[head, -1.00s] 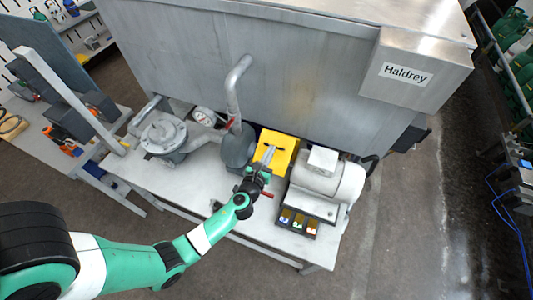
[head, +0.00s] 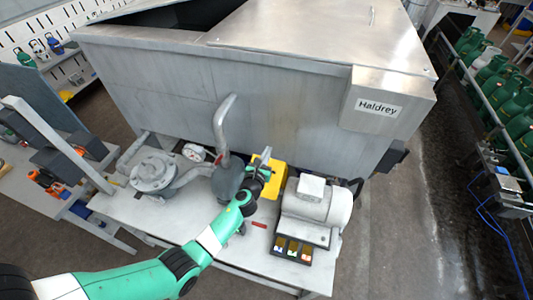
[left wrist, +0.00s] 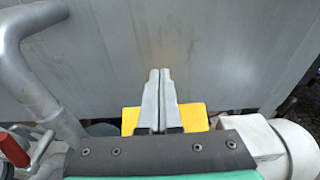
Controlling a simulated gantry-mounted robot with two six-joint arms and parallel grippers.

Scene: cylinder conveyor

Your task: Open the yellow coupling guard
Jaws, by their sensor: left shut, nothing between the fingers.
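The yellow coupling guard (head: 279,178) sits on the bench between the grey pump and the motor. My left gripper (head: 266,153) is over it in the head view and hides part of its left side. In the left wrist view the guard (left wrist: 194,115) shows behind and on both sides of the fingers. The left fingers (left wrist: 160,72) are shut with nothing between them and point toward the grey tank wall. I cannot tell whether they touch the guard, or whether the guard is raised. My right gripper is not in view.
The grey pump (head: 229,180) with its upright pipe stands left of the guard. The pale motor (head: 318,204) stands close on the right, with a switch box (head: 292,249) in front. The steel tank labelled Haldrey (head: 250,95) rises behind.

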